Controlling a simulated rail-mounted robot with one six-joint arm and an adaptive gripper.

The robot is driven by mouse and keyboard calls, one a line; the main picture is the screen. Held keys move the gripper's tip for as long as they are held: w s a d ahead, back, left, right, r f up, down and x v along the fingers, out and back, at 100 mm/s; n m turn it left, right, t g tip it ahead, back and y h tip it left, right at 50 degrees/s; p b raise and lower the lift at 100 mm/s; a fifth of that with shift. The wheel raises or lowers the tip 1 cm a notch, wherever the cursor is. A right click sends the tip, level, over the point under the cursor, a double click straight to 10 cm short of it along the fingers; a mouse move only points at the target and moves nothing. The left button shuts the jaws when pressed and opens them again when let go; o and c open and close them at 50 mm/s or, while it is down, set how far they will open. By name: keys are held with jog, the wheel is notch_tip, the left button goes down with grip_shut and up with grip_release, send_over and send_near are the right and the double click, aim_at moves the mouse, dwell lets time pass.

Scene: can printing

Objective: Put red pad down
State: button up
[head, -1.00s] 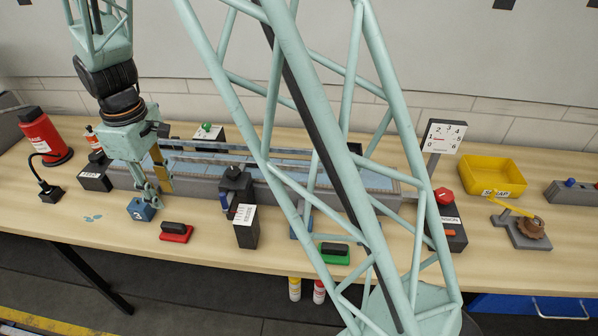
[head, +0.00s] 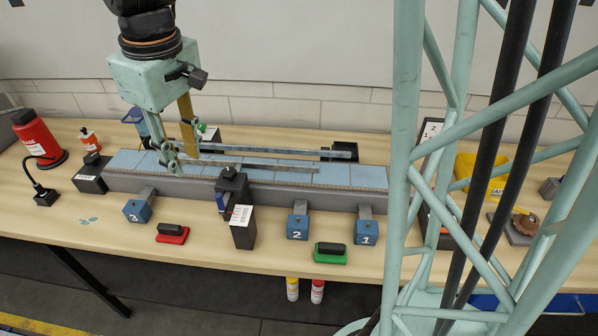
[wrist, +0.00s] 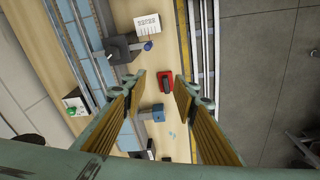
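The red pad (head: 172,236) lies flat on the wooden table with its black handle on top, in front of the conveyor and right of the blue block marked 3 (head: 137,211). My gripper (head: 180,158) is up at the left part of the conveyor in the head view, apart from the pad. In the wrist view my gripper (wrist: 158,88) has its two fingers spread with nothing held between them. The red pad also shows in the wrist view (wrist: 166,76), beyond the fingertips and well below them.
A green pad (head: 330,255) lies further right, below blue blocks 2 (head: 298,228) and 1 (head: 367,232). A dark labelled box (head: 242,228) stands right of the red pad. The conveyor (head: 300,175) runs behind. A red bottle (head: 38,138) stands at the left.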

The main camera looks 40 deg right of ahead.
jog(key=s+d+r+m, duration=0.2)
jog(key=s+d+r, duration=0.1)
jog(key=s, duration=0.6)
jog(key=s+d+r+m+t, duration=0.1)
jog(key=s+d+r+m, duration=0.1)
jog(key=s, duration=0.8)
jog(key=s+d+r+m+t, duration=0.1)
jog(key=s+d+r, duration=0.3)
jog(key=s, duration=0.5)
jog(key=shift+s+d+r+m, duration=0.35)
jog(key=shift+r+m, duration=0.15)
jog(key=shift+r, duration=0.2)
jog(key=shift+w, duration=0.1)
jog(key=shift+t, duration=0.3)
notch_tip(320, 180, down, 4)
jog(key=b, duration=0.4)
jog(key=shift+f, duration=0.1)
jog(key=shift+o, duration=0.5)
